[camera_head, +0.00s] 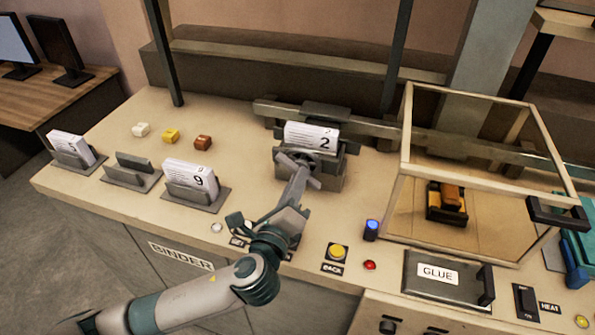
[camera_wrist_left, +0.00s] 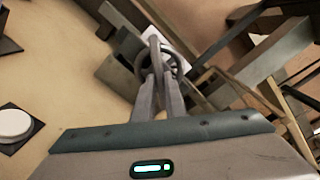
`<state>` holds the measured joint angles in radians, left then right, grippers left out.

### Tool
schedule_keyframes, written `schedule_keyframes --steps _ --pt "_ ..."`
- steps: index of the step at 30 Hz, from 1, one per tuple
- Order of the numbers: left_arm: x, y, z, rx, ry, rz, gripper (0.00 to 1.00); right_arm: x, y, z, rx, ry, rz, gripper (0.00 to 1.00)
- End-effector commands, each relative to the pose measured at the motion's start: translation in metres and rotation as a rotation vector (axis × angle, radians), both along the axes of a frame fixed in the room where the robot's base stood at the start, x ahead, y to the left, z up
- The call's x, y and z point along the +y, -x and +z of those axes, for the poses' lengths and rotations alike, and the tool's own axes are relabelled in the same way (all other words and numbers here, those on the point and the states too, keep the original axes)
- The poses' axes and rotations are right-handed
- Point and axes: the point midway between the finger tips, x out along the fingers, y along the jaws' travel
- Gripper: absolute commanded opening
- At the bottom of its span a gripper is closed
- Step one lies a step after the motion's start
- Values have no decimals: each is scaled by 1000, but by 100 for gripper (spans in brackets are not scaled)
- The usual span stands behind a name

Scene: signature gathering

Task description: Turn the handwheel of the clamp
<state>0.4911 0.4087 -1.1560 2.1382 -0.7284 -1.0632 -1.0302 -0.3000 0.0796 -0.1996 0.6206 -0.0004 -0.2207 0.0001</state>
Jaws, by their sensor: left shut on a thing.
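The clamp (camera_head: 330,178) stands mid-bench, a dark grey block holding a white paper stack marked 2 (camera_head: 313,137) upright at its top. Its grey handwheel (camera_head: 290,160) is on the clamp's front face, partly hidden by my left gripper (camera_head: 301,172). In the left wrist view the fingers (camera_wrist_left: 158,82) reach onto the round handwheel (camera_wrist_left: 172,60) and are shut on it. My right gripper is in neither view.
Stacks marked 5 (camera_head: 70,148) and 9 (camera_head: 190,180) stand in holders at left, with an empty holder (camera_head: 133,172) between them. A framed glass case (camera_head: 402,130) stands to the right. A yellow button (camera_head: 338,251), a blue light (camera_head: 371,229) and a GLUE lid (camera_head: 450,290) are near the front edge.

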Motion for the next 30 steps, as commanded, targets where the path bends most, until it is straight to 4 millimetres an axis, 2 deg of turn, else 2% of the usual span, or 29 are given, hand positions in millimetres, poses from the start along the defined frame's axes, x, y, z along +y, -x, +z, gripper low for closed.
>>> schedule_keyframes --steps 1,6,20,21,22,30 --pt "0 0 0 -2 -22 0 0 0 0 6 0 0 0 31" --pt "0 0 -1 -18 -68 0 0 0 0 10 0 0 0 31" --pt "0 0 -3 -23 -81 0 0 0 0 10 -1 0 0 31" --pt "0 0 -3 -23 -81 0 20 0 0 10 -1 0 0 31" --pt "0 0 -3 -23 -81 0 28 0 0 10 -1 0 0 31" --pt "0 0 -2 -24 -79 0 30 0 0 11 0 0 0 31"
